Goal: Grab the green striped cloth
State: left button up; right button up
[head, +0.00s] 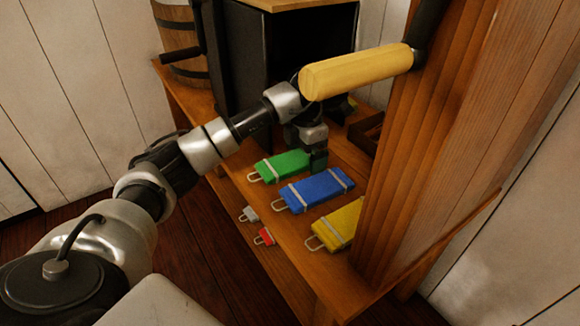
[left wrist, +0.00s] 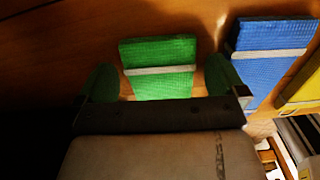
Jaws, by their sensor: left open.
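The green striped cloth (head: 287,164) lies flat on the wooden counter, with a pale band across it and a pale loop at its left end. My left gripper (head: 318,158) is over its right end and hides part of it. In the left wrist view, the open fingers (left wrist: 162,80) stand on either side of the near part of the green cloth (left wrist: 160,55). I cannot tell whether they touch it. My right gripper is not in view.
A blue cloth (head: 318,188) lies close beside the green one, then a yellow cloth (head: 343,222). Small grey (head: 249,214) and red (head: 264,236) tags lie near the edge. A wooden post (head: 420,150), black box (head: 245,65) and barrel (head: 180,40) stand around.

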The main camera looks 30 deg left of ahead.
pick_arm(q)
jog(key=shift+c, duration=0.5)
jog(key=c, duration=0.9)
jog(key=shift+c, duration=0.2)
